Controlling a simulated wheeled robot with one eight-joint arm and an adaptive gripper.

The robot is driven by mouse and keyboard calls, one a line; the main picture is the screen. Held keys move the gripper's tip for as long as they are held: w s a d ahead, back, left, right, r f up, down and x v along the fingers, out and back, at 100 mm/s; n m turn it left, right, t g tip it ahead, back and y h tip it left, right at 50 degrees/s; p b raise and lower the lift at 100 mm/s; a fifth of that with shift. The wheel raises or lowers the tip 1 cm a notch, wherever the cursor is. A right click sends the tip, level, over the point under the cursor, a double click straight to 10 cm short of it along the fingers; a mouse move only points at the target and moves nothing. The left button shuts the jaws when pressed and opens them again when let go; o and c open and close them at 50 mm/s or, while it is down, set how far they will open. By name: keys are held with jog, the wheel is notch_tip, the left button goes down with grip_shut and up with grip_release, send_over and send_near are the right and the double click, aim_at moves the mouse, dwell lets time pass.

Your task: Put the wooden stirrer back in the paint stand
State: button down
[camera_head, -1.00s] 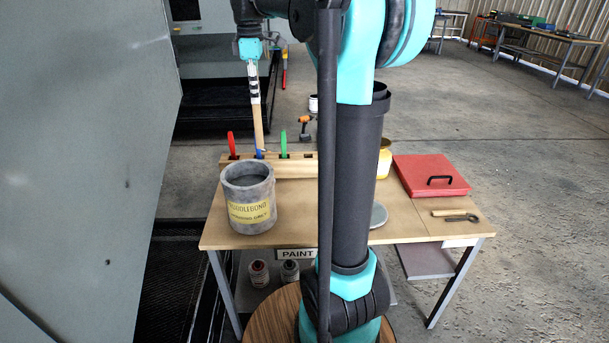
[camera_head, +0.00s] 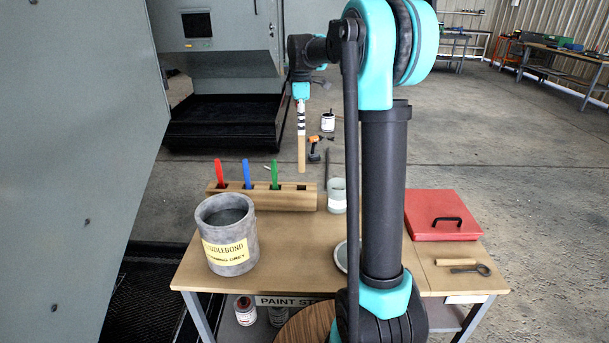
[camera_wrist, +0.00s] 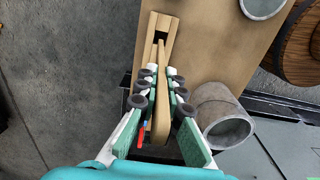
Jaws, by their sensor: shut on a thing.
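The wooden stirrer (camera_head: 302,150) hangs upright from my gripper (camera_head: 301,122), which is shut on its upper part. The paint stand (camera_head: 290,201) is a long wooden block at the back of the table, with red, blue and green handles in its slots. In the head view the stirrer's lower end shows just above the stand's right part, right of the green handle, apparently clear of it. In the wrist view the stirrer (camera_wrist: 161,115) runs between my fingers (camera_wrist: 162,78) towards a dark slot in the stand (camera_wrist: 153,22). The exact gap between tip and slot is unclear.
A grey labelled bucket (camera_head: 228,247) stands left in front of the stand. A pale cup (camera_head: 337,197) is at the stand's right end. A red case (camera_head: 441,213) and small tools lie at the table's right. The table's middle is mostly bare.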

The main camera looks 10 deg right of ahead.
aim_at(301, 165)
notch_tip(301, 165, down, 15)
jog(key=shift+f, duration=0.1)
dwell(0.4)
jog(key=c, duration=1.7)
grip_release()
notch_tip(301, 165, up, 12)
jog(key=s+d+f+m+t, duration=0.1)
jog(key=s+f+m, duration=0.4)
jog(key=s, duration=0.6)
jog(key=s+d+f+m+t, duration=0.1)
jog(key=s+f+m, duration=0.4)
jog(key=s+f, duration=0.3)
jog(key=s+d+f+m+t, duration=0.2)
jog(key=s+f+m, duration=0.3)
jog(key=s, duration=0.9)
jog(key=shift+f+m, duration=0.4)
jog(key=shift+f, duration=0.25)
